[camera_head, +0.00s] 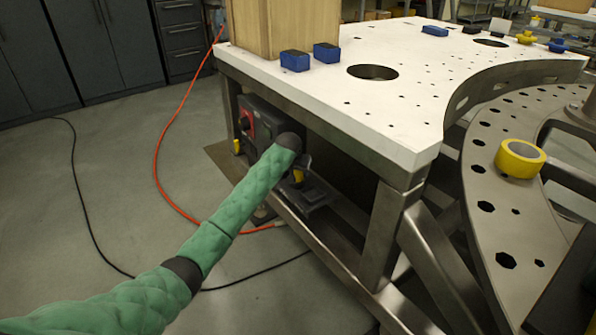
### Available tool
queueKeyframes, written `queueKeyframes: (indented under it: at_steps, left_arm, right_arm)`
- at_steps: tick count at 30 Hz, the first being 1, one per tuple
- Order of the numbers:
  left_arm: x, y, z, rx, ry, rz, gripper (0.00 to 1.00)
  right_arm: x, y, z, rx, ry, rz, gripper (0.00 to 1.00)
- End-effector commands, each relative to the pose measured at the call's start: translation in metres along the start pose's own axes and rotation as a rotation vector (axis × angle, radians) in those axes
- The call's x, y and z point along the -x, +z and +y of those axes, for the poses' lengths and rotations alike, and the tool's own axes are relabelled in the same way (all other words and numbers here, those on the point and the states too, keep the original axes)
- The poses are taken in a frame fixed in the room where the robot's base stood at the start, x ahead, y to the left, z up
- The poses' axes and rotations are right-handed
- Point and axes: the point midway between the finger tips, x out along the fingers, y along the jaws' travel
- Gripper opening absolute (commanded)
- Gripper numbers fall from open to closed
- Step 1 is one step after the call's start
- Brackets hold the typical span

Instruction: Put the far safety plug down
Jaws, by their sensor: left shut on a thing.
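My left arm reaches in from the lower left, and my left gripper (306,178) is at the front side of the table, below its top. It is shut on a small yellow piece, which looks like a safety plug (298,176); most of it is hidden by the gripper. Another small yellow piece (236,146) shows on the left edge of a dark box (262,120) under the table; it may be a second plug. The box has a red switch (244,122) on its face. My right gripper is not in view.
The white plate table (400,135) carries a wooden block (283,25), blue blocks (295,60) and a large hole. A curved metal plate with a yellow tape roll (519,158) is at the right. An orange cable (160,165) and a black cable cross the floor.

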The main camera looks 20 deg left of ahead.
Motion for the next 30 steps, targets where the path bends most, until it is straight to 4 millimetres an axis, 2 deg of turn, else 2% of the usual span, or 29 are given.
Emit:
queueKeyframes:
  at_steps: [12, 13, 15, 16, 30]
  left_arm:
    - [-0.001, 0.0, 0.0, 0.0, 0.0, 0.0, 0.18]
    - [-0.001, 0.001, 0.0, 0.0, 0.0, 0.0, 0.5]
    - [-0.001, 0.001, 0.0, 0.0, 0.0, 0.0, 0.64]
    - [-0.001, 0.001, 0.0, 0.0, 0.0, 0.0, 0.66]
    - [0.0, 0.0, 0.0, 0.0, 0.0, 0.001, 0.66]
  right_arm:
    - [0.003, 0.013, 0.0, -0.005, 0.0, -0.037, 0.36]
    - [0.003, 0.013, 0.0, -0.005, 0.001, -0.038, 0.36]
    - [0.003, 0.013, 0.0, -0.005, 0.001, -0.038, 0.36]
    - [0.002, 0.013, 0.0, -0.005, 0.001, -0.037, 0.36]
    - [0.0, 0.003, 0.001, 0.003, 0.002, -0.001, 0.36]
